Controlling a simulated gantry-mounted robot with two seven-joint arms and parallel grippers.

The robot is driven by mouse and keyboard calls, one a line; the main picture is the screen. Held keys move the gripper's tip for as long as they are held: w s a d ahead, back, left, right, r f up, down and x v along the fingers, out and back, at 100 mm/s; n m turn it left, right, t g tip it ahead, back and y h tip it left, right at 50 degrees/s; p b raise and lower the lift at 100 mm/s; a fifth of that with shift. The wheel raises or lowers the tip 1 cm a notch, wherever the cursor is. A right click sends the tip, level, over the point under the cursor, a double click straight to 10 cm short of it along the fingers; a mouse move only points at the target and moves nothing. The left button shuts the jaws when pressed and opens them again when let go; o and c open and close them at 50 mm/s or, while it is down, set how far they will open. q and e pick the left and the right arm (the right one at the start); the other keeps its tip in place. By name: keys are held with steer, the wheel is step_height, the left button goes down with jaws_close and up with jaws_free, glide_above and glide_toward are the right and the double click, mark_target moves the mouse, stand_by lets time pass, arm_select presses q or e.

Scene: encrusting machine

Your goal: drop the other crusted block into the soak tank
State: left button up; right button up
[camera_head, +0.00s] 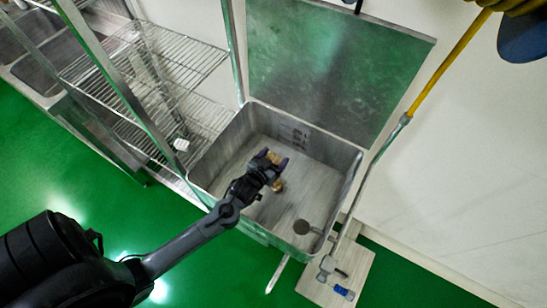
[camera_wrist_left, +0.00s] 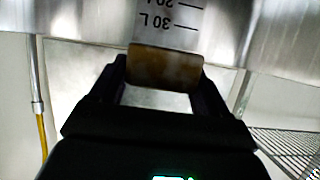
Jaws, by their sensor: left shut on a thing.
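The soak tank (camera_head: 215,158) is a grey metal basin with a drain (camera_head: 301,227) in its floor and dark marks on its back wall. My left gripper (camera_head: 275,164) is over the basin, inside its outline in the head view. In the left wrist view the crusted block (camera_wrist_left: 165,68) sits between the two fingers, in front of the tank wall (camera_wrist_left: 235,30) with litre marks. I cannot tell its exact height above the tank floor. My right gripper is not in view.
A wire shelf rack (camera_head: 150,60) with metal posts stands left of the tank. A yellow-handled pole (camera_head: 445,65) leans along the right side. A board (camera_head: 348,262) with small tools lies on the green floor at the tank's lower right.

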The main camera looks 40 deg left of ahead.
arm_select(q)
steer(key=o, duration=1.1)
steer(key=shift+c, duration=0.2)
steer(key=shift+s, duration=0.1)
steer(key=p+v, duration=0.1)
steer(key=v, duration=0.9)
steer(key=shift+s+r, duration=0.2)
steer(key=shift+s, duration=0.1)
